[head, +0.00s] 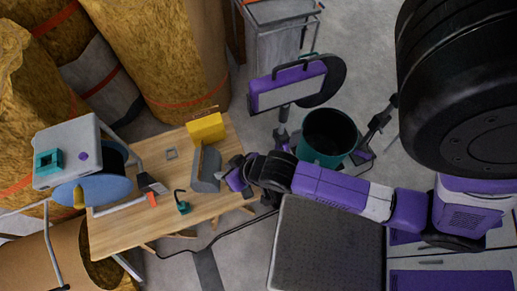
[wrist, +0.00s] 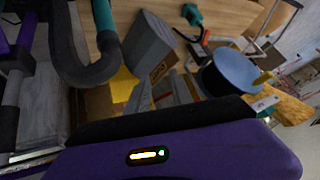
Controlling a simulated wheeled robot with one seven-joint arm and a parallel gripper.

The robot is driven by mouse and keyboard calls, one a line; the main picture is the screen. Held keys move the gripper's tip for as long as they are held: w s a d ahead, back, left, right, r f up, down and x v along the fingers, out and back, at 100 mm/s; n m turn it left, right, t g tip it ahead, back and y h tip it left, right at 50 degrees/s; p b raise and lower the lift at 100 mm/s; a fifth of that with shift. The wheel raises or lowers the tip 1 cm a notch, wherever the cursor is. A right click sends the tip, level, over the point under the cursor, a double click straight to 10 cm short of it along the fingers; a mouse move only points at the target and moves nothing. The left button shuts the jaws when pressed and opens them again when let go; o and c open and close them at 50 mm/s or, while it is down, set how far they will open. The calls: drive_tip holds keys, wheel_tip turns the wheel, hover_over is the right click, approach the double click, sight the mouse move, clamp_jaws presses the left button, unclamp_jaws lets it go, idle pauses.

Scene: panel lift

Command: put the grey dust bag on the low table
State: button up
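The grey dust bag (head: 206,170) is at the right part of the wooden low table (head: 130,228), near its right edge. In the wrist view the bag (wrist: 150,45) is a grey block just beyond my fingers, with a brown lettered patch at its near end. My gripper (head: 236,177) is at the bag's right side, at the table edge. In the wrist view my fingers (wrist: 168,92) reach to the bag's near end. Whether they are closed on it is not clear, nor whether the bag touches the tabletop.
A yellow box (head: 206,128) stands behind the bag on the table. A teal tool (head: 182,204) and an orange-tipped tool (head: 151,187) lie left of it. A machine with a blue disc (head: 95,190) stands at left. A teal bin (head: 325,138) is right of the table. The table's front left is clear.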

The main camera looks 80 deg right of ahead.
drive_tip(key=s+a+r+n+t, duration=0.2)
drive_tip(key=s+a+r, duration=0.1)
drive_tip(key=r, duration=0.4)
drive_tip(key=s+a+r+n+t+y, duration=0.1)
drive_tip(key=s+a+r+n+t, duration=0.1)
drive_tip(key=s+r, duration=0.2)
drive_tip(key=s+a+r+n+t+y, duration=0.1)
drive_tip(key=s+a+r+n+t, duration=0.1)
drive_tip(key=r, duration=0.9)
drive_tip(key=s+a+t, duration=0.1)
drive_tip(key=s, duration=0.1)
drive_tip(key=shift+s+a+n, duration=0.3)
drive_tip(key=shift+a, duration=0.05)
drive_tip(key=shift+f, duration=0.15)
